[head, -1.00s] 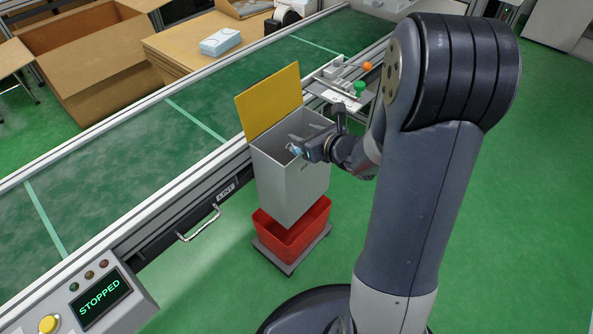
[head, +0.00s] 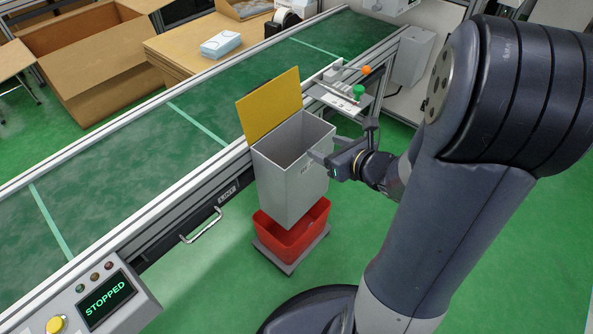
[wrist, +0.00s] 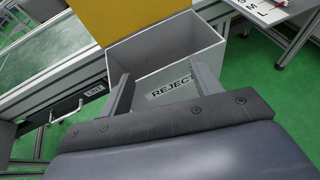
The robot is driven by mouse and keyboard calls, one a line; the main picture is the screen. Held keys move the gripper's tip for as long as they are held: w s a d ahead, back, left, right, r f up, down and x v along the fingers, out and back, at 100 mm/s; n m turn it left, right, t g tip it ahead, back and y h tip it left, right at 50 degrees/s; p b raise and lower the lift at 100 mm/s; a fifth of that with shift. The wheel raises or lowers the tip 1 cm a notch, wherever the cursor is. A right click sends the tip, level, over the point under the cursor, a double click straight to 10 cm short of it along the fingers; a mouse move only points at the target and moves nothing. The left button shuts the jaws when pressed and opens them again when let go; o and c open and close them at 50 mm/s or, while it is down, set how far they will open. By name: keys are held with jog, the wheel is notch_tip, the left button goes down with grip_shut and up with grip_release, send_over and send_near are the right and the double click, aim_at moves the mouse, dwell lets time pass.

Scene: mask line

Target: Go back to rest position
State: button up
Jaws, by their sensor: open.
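My gripper (head: 326,157) is open, with nothing seen between its fingers. It is at the right side of a grey bin (head: 285,188) with a raised yellow lid (head: 270,105). In the wrist view, both fingers of my gripper (wrist: 163,85) stand apart in front of the bin (wrist: 165,57), whose front label reads REJECT. The bottom of the bin is hidden in both views. My arm reaches in from the right in the head view, bent and not folded up.
The green conveyor (head: 140,140) runs along the left; its panel (head: 103,300) reads STOPPED. A red crate (head: 290,240) stands below the bin. A small shelf (head: 340,98) with a green knob and an orange ball is behind the gripper. Open floor lies to the lower right.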

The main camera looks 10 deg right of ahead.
jog(key=shift+s+d+r, duration=0.25)
jog(key=shift+s, duration=0.4)
jog(key=shift+w, duration=0.1)
jog(key=b+x, duration=0.2)
jog(key=x, duration=0.8)
jog(key=shift+w+a+r+p, duration=0.1)
jog(key=shift+w+r+p, duration=0.05)
jog(key=shift+r+p, duration=0.95)
jog(key=shift+w+a+r+p, duration=0.1)
jog(key=shift+r+p, duration=0.55)
jog(key=shift+r, duration=0.85)
